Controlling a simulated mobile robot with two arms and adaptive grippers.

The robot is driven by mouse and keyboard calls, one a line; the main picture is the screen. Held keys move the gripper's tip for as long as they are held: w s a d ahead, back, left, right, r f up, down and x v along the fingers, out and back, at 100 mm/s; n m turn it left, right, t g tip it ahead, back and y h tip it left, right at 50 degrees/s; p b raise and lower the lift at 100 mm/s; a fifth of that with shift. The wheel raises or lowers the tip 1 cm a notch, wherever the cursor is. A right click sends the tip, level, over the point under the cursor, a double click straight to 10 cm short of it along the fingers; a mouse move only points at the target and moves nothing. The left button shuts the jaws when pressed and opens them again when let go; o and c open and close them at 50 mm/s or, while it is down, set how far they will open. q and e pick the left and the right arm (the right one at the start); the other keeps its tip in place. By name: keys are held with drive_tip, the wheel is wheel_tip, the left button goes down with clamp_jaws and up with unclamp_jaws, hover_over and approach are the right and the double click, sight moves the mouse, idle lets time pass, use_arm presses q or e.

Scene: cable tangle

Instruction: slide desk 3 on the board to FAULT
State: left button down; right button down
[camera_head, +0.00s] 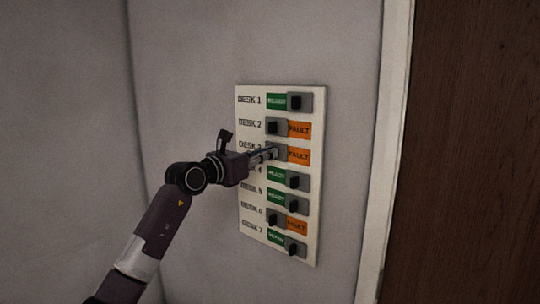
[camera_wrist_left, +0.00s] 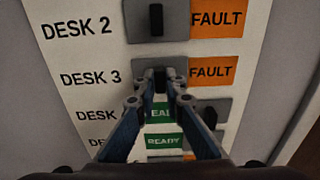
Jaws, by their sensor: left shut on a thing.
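The white board (camera_head: 252,215) hangs on the grey wall with rows for DESK 1 to DESK 7. In the desk 3 row the slider (camera_wrist_left: 150,66) sits at the left, and the orange FAULT label (camera_head: 299,156) shows to its right. The label also shows in the left wrist view (camera_wrist_left: 215,72). My left gripper (camera_head: 273,153) reaches in from the left and is shut on the desk 3 slider's dark knob (camera_wrist_left: 158,76). The fingers partly hide the knob and the rows just below. My right gripper is not in view.
Desk 2 (camera_head: 273,127) and desk 6 (camera_head: 273,219) sliders sit left with FAULT showing. Desk 1 (camera_head: 296,102), desk 4 (camera_head: 293,181), desk 5 and desk 7 sliders sit right with green READY labels. A door frame (camera_head: 392,150) and brown door (camera_head: 470,150) stand to the right.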

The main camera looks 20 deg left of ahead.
use_arm(q)
drive_tip(key=c, duration=2.4)
unclamp_jaws()
drive_tip(key=shift+a+r, duration=0.1)
drive_tip(key=o, duration=0.4)
drive_tip(key=shift+w+a, duration=0.1)
drive_tip(key=shift+a, duration=0.2)
drive_tip(key=v, duration=1.2)
drive_tip(key=shift+d, duration=0.1)
